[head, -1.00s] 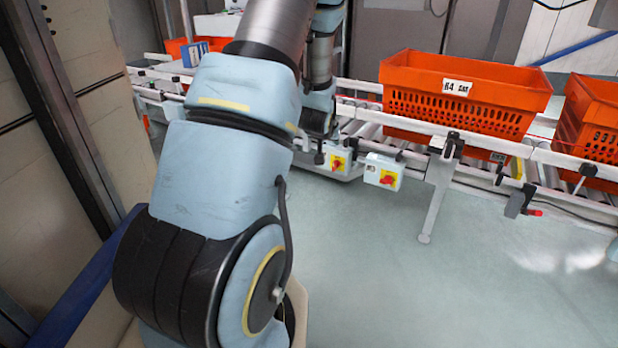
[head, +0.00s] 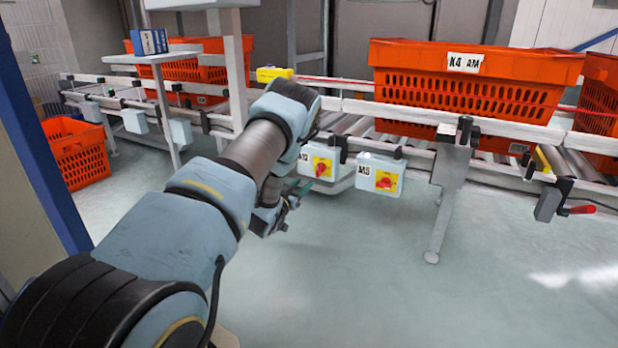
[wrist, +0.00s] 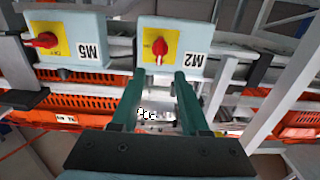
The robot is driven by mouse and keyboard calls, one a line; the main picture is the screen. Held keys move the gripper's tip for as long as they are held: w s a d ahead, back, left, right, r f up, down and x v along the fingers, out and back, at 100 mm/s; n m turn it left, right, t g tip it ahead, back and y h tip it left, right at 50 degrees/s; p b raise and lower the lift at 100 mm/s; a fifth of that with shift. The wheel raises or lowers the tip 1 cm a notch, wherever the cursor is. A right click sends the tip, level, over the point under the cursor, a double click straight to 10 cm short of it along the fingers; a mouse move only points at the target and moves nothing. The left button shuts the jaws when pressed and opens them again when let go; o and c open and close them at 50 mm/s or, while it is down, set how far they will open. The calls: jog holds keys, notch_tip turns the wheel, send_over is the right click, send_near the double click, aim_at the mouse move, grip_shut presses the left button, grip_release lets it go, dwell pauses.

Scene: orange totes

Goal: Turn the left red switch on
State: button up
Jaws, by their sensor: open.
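The left red switch (head: 322,168) is a red knob on a yellow plate, on a pale box hanging under the conveyor rail. In the wrist view, which looks upside down, this switch (wrist: 159,46) is on the box marked M2 and its knob appears upright. The right red switch (head: 385,182) is on a box marked M5, with its knob lying more sideways; it also shows at left in the wrist view (wrist: 46,40). My gripper (wrist: 158,76) is open and empty, its green fingers pointing toward the M2 switch, apparently apart from it. In the head view my gripper (head: 298,188) is just left of that box.
The roller conveyor (head: 345,118) runs above the boxes and carries an orange tote (head: 470,95). A conveyor leg (head: 446,205) stands right of the boxes. A lever with a red handle (head: 575,209) sticks out at right. The floor in front is clear.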

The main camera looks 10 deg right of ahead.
aim_at(317, 171)
jog(key=b+x, duration=0.3)
jog(key=x, duration=0.5)
jog(key=shift+w+d+f, duration=0.1)
jog(key=shift+w+d, duration=0.5)
jog(key=shift+w, duration=0.1)
jog(key=shift+c, duration=0.3)
grip_shut()
